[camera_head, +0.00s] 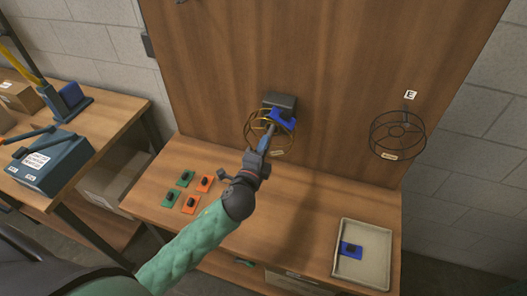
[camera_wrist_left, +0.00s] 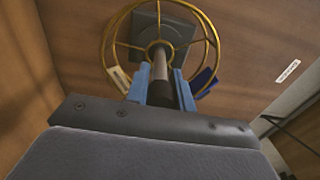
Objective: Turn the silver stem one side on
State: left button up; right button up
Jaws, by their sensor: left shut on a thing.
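The silver stem (camera_wrist_left: 159,66) shows in the left wrist view as a short grey rod, pointing from the dark grey wall block (camera_wrist_left: 150,30) towards me. A brass wire ring frame (camera_wrist_left: 109,42) surrounds it. My left gripper (camera_wrist_left: 160,88) is shut on the stem, one blue finger on each side; the stem's near end is partly hidden between them. In the head view my left gripper (camera_head: 265,143) reaches up to the wall block (camera_head: 279,101) and the brass frame (camera_head: 248,132). A blue piece (camera_head: 282,120) sits at the block's front. My right gripper is not in view.
A dark wire frame (camera_head: 398,134) hangs on the wooden panel at the right, under an "E" label (camera_head: 410,95). Green and orange pieces (camera_head: 187,190) lie on the bench. A pale tray (camera_head: 373,261) holds a blue piece (camera_head: 351,250). The bench's middle is clear.

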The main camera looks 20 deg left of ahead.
pick_arm(q)
jog(key=n+b, duration=0.1)
jog(key=n, duration=0.1)
jog(key=shift+f+n, duration=0.15)
jog(key=shift+n, duration=0.15)
jog(key=shift+n+b, duration=0.3)
jog(key=shift+n, duration=0.8)
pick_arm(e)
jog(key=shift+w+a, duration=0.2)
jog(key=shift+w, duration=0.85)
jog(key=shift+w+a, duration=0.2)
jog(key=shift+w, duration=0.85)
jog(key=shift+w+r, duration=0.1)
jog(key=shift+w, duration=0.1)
pick_arm(q)
jog(key=o, duration=1)
jog(key=shift+s+b, duration=0.45)
jog(key=shift+s, duration=0.15)
jog(key=shift+s+a+b, duration=0.15)
jog(key=shift+s+b, duration=1.25)
jog(key=shift+s, duration=1.95)
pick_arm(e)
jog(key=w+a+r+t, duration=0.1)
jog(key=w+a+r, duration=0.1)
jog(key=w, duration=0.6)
